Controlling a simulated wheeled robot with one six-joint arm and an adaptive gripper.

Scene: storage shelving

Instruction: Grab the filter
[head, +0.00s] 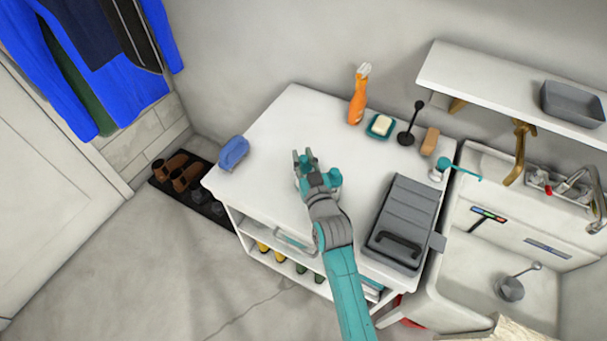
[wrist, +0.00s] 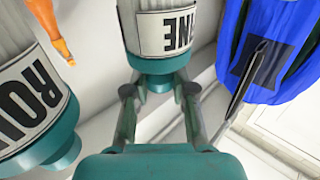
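In the wrist view, a white ribbed cylinder with a dark-lettered label and teal end (wrist: 165,35) stands beyond my gripper (wrist: 158,92); it may be the filter. Its teal end shows between and beyond the two spread fingers; I cannot tell whether they touch it. A second, similar cylinder (wrist: 25,95) is cut off at the left edge. In the head view, my gripper (head: 304,158) is above the middle of the white table, fingers apart. No labelled cylinder is recognisable beside it there.
The white table (head: 262,135) holds a blue object (head: 232,153), an orange bottle (head: 358,98), soap in a teal dish (head: 379,126), a black-handled tool (head: 409,132), a brown block (head: 430,141) and a grey case (head: 400,225). A sink (head: 480,265) stands right.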

